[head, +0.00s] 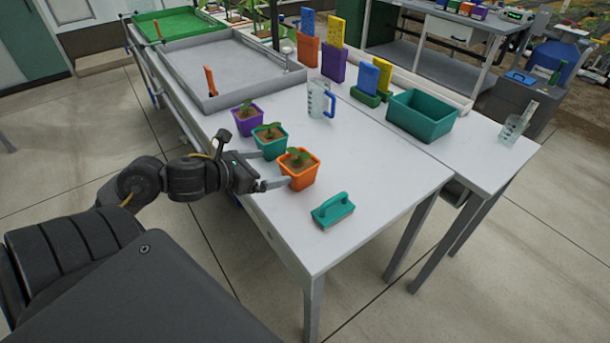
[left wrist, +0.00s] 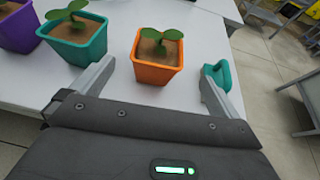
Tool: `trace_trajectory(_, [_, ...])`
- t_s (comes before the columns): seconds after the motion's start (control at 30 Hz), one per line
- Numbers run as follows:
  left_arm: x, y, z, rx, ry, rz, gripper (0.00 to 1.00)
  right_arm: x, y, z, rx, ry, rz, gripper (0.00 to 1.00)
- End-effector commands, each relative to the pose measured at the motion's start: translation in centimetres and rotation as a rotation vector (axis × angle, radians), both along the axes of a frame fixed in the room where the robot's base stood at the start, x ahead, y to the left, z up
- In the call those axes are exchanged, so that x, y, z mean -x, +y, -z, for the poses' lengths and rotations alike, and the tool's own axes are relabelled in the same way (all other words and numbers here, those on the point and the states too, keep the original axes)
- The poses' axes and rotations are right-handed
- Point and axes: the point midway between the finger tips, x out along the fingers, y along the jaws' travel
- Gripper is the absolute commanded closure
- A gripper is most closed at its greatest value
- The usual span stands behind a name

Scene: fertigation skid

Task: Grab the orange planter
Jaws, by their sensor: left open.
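The orange planter (head: 299,175) holds soil and a small green seedling and stands upright on the white table, nearest the front in a row of planters. In the left wrist view the orange planter (left wrist: 155,73) sits ahead of the jaws, between the lines of the two fingers. My left gripper (head: 275,178) is open, with its fingertips close to the planter's near left side. In the left wrist view the left gripper (left wrist: 155,80) shows its fingers spread wide, with nothing held. Whether a finger touches the planter I cannot tell. My right gripper is not in view.
A teal planter (head: 271,145) stands close beside the orange one, with a purple planter (head: 247,119) beyond it. A teal handled tool (head: 333,210) lies to the right of the orange planter. A clear jug (head: 320,98) and a teal bin (head: 422,115) stand farther back. The table's front right corner is clear.

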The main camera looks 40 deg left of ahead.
Motion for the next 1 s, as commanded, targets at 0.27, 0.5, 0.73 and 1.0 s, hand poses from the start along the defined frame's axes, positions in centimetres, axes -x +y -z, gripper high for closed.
trace_trajectory(0.27, [-0.3, 0.0, 0.7, 0.002, -0.002, -0.003, 0.0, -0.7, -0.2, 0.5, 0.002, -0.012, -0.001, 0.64])
trace_trajectory(0.5, [-3.2, -0.7, 1.8, 0.004, -0.003, -0.002, 0.0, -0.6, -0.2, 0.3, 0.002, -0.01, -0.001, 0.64])
trace_trajectory(0.73, [-5.0, -1.1, 2.7, 0.002, -0.002, -0.001, 0.0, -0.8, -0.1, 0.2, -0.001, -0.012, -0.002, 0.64])
trace_trajectory(1.0, [-6.3, -1.4, 3.1, 0.005, -0.001, -0.002, 0.0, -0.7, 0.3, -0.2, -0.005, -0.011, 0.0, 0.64])
